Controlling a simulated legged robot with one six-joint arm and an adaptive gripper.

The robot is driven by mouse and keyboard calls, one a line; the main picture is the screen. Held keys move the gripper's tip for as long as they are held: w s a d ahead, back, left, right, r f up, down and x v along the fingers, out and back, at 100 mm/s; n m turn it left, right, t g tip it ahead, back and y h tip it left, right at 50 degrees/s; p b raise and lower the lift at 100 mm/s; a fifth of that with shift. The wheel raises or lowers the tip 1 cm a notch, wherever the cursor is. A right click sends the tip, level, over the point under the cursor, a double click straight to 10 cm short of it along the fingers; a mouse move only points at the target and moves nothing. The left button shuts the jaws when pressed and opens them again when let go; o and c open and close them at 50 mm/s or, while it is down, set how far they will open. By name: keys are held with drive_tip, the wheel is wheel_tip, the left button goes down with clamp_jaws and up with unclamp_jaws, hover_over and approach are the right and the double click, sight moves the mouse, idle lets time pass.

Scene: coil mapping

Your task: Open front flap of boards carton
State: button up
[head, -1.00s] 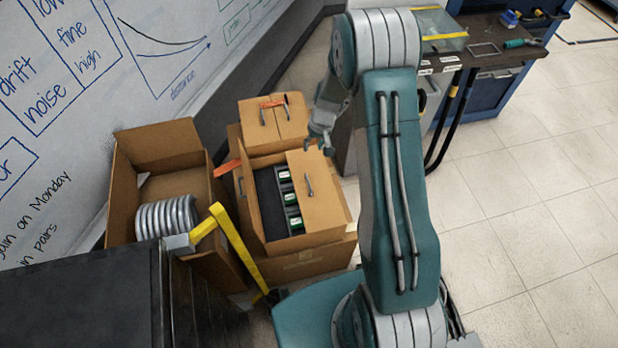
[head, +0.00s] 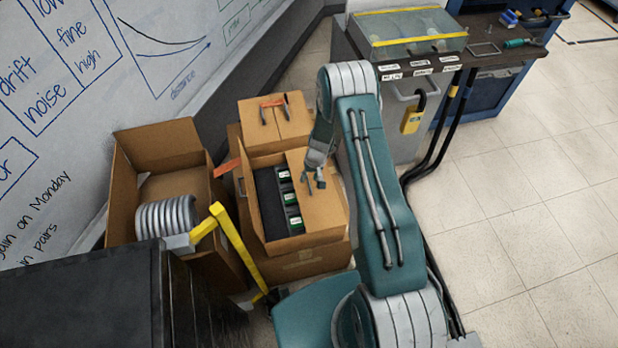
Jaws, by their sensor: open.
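The boards carton (head: 300,248) is a brown cardboard box in the middle of the head view. Its left half is open and shows a dark insert with several green boards with white labels (head: 287,198). A cardboard flap (head: 325,212) lies across the right part of its top. My gripper (head: 316,187) is open and points down over this flap, close above it. I cannot tell whether it touches the flap. The spot where a small grey tool lay on the flap is covered by my gripper.
A second carton (head: 277,127) with red-handled pliers on top stands behind. An open carton with a grey coil (head: 167,218) stands to the left, near a yellow bar (head: 236,245). A dark cabinet (head: 80,300) fills the front left. The floor to the right is clear.

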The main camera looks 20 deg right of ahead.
drive_tip(key=shift+f, duration=0.4)
clamp_jaws()
